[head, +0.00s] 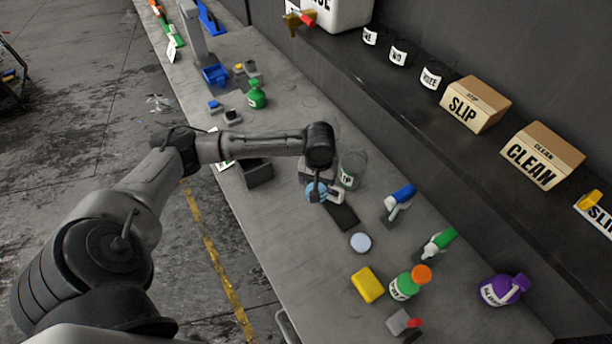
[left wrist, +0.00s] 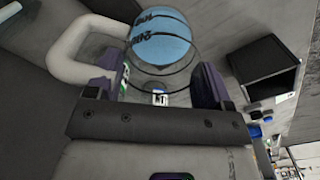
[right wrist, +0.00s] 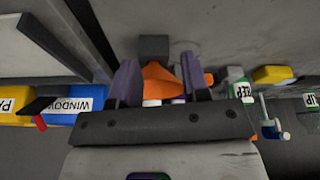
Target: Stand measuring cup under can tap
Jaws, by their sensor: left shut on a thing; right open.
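The measuring cup (head: 317,194) is clear with blue in it or on it and has a white handle (head: 338,196). My left gripper (head: 317,186) is shut on it over the bench, partly hidden by the wrist. In the left wrist view the cup (left wrist: 160,45) sits between the two fingers (left wrist: 165,90), with its handle to the left. The white can (head: 345,12) stands on the shelf at the top, cut by the frame edge. Its brass tap (head: 292,22) with a red lever is well away from the cup. My right gripper (right wrist: 160,82) shows only in its wrist view, open, with an orange object beyond its fingers.
A clear labelled jar (head: 351,170) stands close right of the held cup. A dark pad (head: 343,217), white disc (head: 361,242), yellow sponge (head: 367,285) and several bottles lie nearer on the bench. A dark shelf (head: 400,100) with boxes runs along the wall.

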